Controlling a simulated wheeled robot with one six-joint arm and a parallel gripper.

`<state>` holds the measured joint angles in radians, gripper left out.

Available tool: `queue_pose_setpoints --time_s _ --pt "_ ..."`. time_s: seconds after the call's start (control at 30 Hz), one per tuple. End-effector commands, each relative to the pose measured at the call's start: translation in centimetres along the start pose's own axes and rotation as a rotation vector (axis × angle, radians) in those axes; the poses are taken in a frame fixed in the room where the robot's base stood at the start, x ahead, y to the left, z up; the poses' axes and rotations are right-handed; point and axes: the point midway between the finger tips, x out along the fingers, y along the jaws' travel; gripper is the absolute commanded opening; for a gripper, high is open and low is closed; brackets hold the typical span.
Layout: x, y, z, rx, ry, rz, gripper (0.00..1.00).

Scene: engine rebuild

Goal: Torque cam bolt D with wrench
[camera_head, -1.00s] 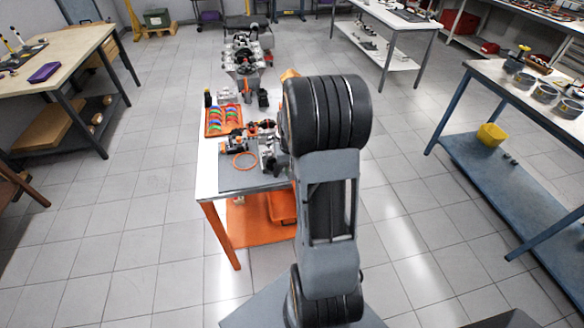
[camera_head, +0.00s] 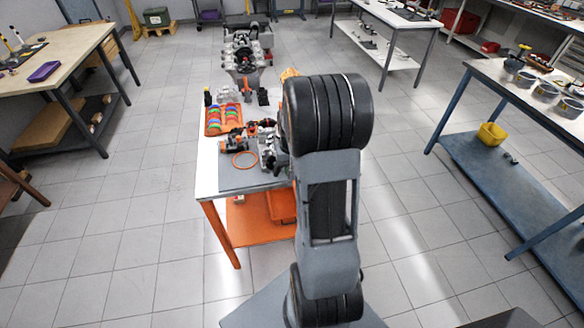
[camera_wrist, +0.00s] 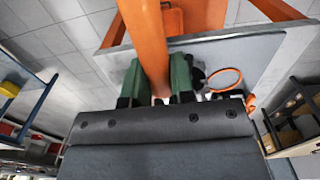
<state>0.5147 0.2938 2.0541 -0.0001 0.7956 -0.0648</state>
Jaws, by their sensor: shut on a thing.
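In the wrist view, my gripper (camera_wrist: 159,88) has green fingers closed on a thick orange bar (camera_wrist: 146,40), which I take to be the wrench. The bar runs up and out of the picture; its far end is not in view. In the head view my arm hides the gripper. The grey engine (camera_head: 243,55) stands beyond the far end of the workbench. Cam bolt D is too small to tell apart.
The white workbench (camera_head: 207,180) with orange legs holds an orange tray (camera_head: 225,131) of coloured rings, an orange ring (camera_head: 245,160) and dark parts on a grey mat (camera_head: 236,181). A blue-framed table (camera_head: 463,92) stands right and a wooden one (camera_head: 70,52) left.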

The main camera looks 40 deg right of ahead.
Motion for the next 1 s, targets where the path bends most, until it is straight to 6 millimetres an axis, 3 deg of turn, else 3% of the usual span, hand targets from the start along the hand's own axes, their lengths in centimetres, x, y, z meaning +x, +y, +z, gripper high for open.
queue_pose_setpoints --time_s 1.0 --pt "0.71 0.01 -0.04 0.0 0.002 0.0 0.0"
